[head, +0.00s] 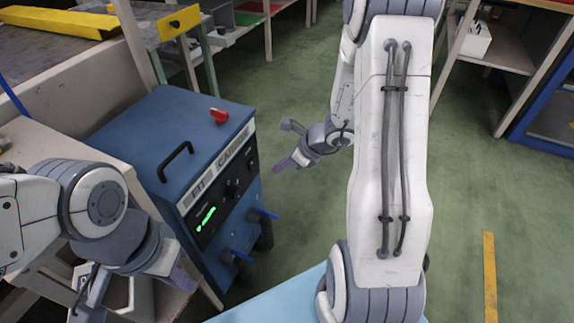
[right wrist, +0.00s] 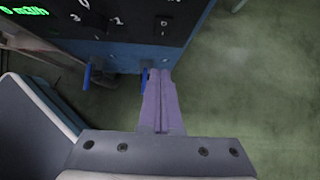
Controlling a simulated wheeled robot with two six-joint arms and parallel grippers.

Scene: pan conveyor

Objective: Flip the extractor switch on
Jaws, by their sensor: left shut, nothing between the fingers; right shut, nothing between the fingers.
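The blue extractor unit (head: 165,125) stands on the floor left of centre. Its dark front panel (head: 222,190) has a lit green display (head: 206,219) and knobs. In the right wrist view the panel (right wrist: 125,12) shows small 1 and 0 marks near its right end; the switch's position is too small to tell. A red part (head: 219,115) sits on the unit's top. My right gripper (head: 278,165) is shut and empty, to the right of the panel and apart from it. It also shows in the right wrist view (right wrist: 158,72), below the panel. My left gripper (head: 184,280) is shut and empty at the lower left.
Blue levers (head: 243,257) stick out low on the unit's front. A black carrying handle (head: 175,161) is on its top. A bench (head: 85,155) stands close on the left. Green floor (head: 285,215) is open to the right of the unit.

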